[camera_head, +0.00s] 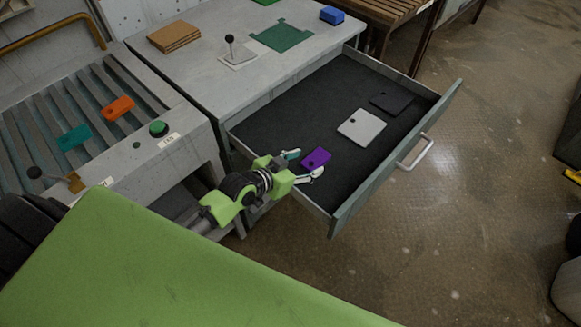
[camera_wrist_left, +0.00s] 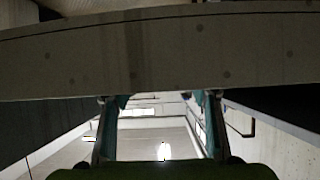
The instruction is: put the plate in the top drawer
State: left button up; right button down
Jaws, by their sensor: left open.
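The open drawer (camera_head: 270,129) has a dark floor and sticks out of the grey table's front. A small purple plate (camera_head: 317,156) with a hole shows in its near part, just beyond my left fingertips. A light grey plate (camera_head: 361,128) and a black plate (camera_head: 390,102) lie flat farther right. My left gripper (camera_head: 305,164) is open at the drawer's near side; I cannot tell whether a finger touches the purple plate. In the left wrist view the gripper (camera_wrist_left: 160,125) has spread fingers with no plate between them. My right gripper is not in view.
A slatted rack (camera_head: 75,110) at the left bears an orange plate (camera_head: 118,108) and a teal plate (camera_head: 74,137). The tabletop (camera_head: 205,75) holds a brown stack (camera_head: 174,36), a lever (camera_head: 234,50) and a green mat (camera_head: 281,36). The drawer handle (camera_head: 415,152) faces open floor.

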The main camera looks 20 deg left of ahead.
pick_arm(q)
jog(key=v, duration=0.7)
jog(key=shift+s+a+r, duration=0.1)
jog(key=shift+s, duration=0.2)
jog(key=shift+s+a+r, duration=0.1)
jog(key=shift+s+r, duration=0.15)
jog(key=shift+s, duration=0.05)
dwell(0.8)
